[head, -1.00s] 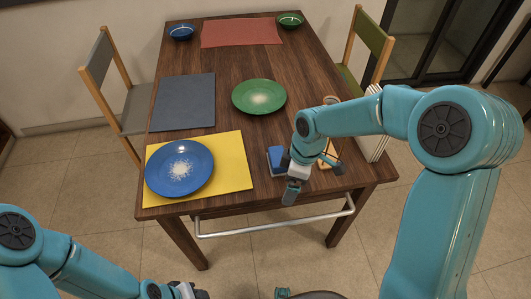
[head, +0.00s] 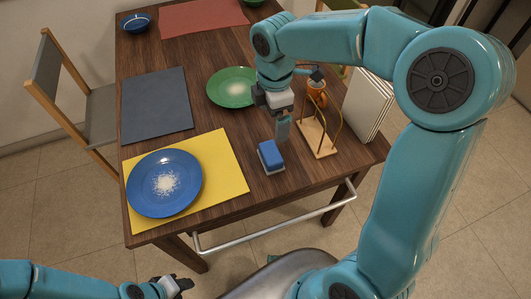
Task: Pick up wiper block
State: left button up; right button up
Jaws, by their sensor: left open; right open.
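The wiper block (head: 271,157) is a small block with a blue top and a pale base. It lies on the wooden table near the front edge, right of the yellow mat. My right gripper (head: 283,130) is open and empty, pointing down just behind the block in the head view. It looks apart from the block, though its exact height is hard to tell. My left gripper (head: 172,287) is at the bottom of the view, in front of the table and well away from the block. It is open and empty.
A blue plate (head: 150,200) with white grains lies on the yellow mat (head: 226,166). A green plate (head: 222,98) with white grains sits farther back. A wooden rack (head: 318,140), an orange mug (head: 317,92) and white panels (head: 366,105) stand to the right. A metal rail (head: 270,230) runs along the front.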

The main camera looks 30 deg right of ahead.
aim_at(273, 151)
jog(key=f, duration=0.5)
jog(key=f+b, duration=0.1)
jog(key=f, duration=0.8)
jog(key=shift+s+a+f, duration=0.1)
jog(key=shift+s+f, duration=0.15)
jog(key=shift+f, duration=0.15)
jog(key=shift+c, duration=0.3)
jog(key=c, duration=0.7)
